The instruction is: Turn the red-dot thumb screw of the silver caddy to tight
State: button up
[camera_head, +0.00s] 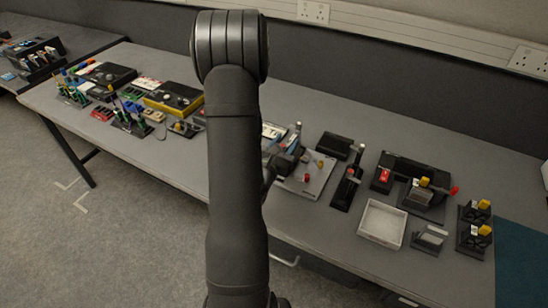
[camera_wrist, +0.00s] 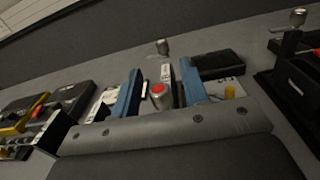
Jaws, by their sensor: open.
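The red-dot thumb screw (camera_wrist: 159,95), a silver cylinder with a red top, shows in the wrist view between the two blue fingers of my open gripper (camera_wrist: 158,88). Gaps show on both sides of the screw, and the fingers do not appear to touch it. The gripper body hides what lies below it. In the head view, my gripper (camera_head: 287,160) is over the left side of a light grey plate (camera_head: 318,187), which seems to be the silver caddy. A red knob (camera_head: 307,178) and a yellow knob (camera_head: 320,163) show on it. The screw's tightness cannot be told.
Behind the plate is a black box (camera_head: 334,145). A black stand (camera_head: 345,190) is to its right, then a white tray (camera_head: 383,222).

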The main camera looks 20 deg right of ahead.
jog(key=v, duration=1.6)
jog(key=shift+s+a, duration=0.3)
jog(key=x, duration=1.7)
jog(key=shift+w+d, duration=0.15)
jog(key=v, duration=1.7)
jog(key=x, duration=1.7)
jog(key=shift+m+g+h, duration=0.3)
jog(key=shift+g+h, duration=0.2)
jog(key=shift+s+d+m+g+h, duration=0.1)
jog(key=shift+m+g+h, duration=0.75)
jog(key=shift+g, duration=0.25)
jog(key=shift+s+d+m+g+h, duration=0.1)
jog(key=shift+m+g+h, duration=0.55)
jog(key=shift+m+g, duration=0.4)
jog(key=shift+s+d+m+g+h, duration=0.15)
jog(key=shift+m+g+h, duration=0.15)
jog(key=shift+m+g, duration=0.75)
jog(key=shift+s+a+m+g+h, duration=0.15)
jog(key=shift+m+g+h, duration=0.3)
jog(key=shift+g, duration=1)
jog(key=shift+s+d+m+g+h, duration=0.1)
jog(key=shift+s+m+g+h, duration=0.05)
jog(key=shift+m+g, duration=0.95)
